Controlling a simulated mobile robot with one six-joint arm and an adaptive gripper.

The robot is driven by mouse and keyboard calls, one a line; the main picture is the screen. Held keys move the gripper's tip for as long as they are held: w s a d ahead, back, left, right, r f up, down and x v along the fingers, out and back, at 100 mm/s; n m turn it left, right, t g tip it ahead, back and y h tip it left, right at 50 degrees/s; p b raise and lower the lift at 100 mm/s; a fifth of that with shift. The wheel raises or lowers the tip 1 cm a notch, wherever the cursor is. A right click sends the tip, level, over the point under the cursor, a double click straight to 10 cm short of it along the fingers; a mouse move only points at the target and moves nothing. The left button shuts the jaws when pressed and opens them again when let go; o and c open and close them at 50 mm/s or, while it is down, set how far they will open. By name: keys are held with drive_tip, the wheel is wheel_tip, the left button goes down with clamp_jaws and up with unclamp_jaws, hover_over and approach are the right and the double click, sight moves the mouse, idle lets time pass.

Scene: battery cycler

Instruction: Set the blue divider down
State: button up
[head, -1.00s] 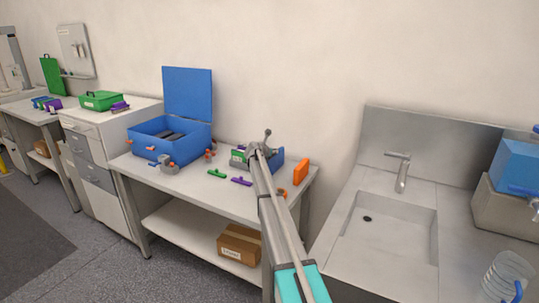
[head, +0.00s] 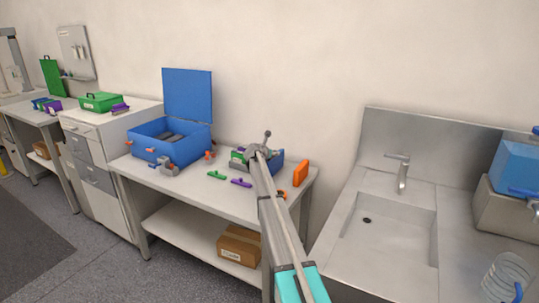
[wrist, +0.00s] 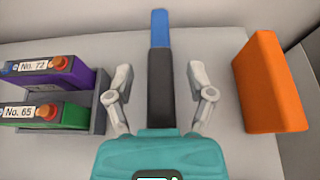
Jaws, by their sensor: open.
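The blue divider (wrist: 160,28) shows in the wrist view as a narrow upright strip, blue at the far end and dark nearer me. It is on the white bench top (wrist: 218,48). My gripper (wrist: 163,92) is open, with one finger on each side of the strip and a visible gap on both sides. In the head view my gripper (head: 259,151) is low over the right part of the bench. The divider's blue side (head: 278,158) shows just right of it, partly hidden by my arm. Its lower near end is hidden by my gripper body.
A grey rack (wrist: 100,112) with purple and green numbered packs is close on the left. An orange block (wrist: 268,85) stands on the right. Green (head: 217,175) and purple (head: 241,182) pieces lie in front. An open blue case (head: 155,150) is at the bench's left; a sink (head: 385,225) is right.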

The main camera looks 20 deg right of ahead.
drive_tip(key=p+v, duration=0.4)
drive_tip(key=v, duration=0.8)
drive_tip(key=shift+r, duration=0.15)
drive_tip(key=shift+w, duration=0.1)
idle(0.4)
drive_tip(key=shift+s+a, duration=0.1)
drive_tip(key=shift+s, duration=0.25)
drive_tip(key=s+a+f+m+g+y, duration=0.2)
drive_tip(key=s+a+m, duration=0.6)
drive_tip(key=s, duration=0.8)
drive_tip(key=s+a+f+m+g+y, duration=0.3)
drive_tip(key=s+a+m, duration=0.6)
drive_tip(key=s, duration=0.8)
drive_tip(key=s+a+f+m+g+y, duration=0.3)
drive_tip(key=s+a+f+m+y, duration=0.2)
drive_tip(key=s, duration=1.1)
drive_tip(key=a+f+m, duration=0.1)
drive_tip(key=a+m, duration=0.2)
drive_tip(key=shift+s+a+f+m+y, duration=0.25)
drive_tip(key=shift+s+a+m+y, duration=0.05)
drive_tip(key=shift+a+y, duration=0.1)
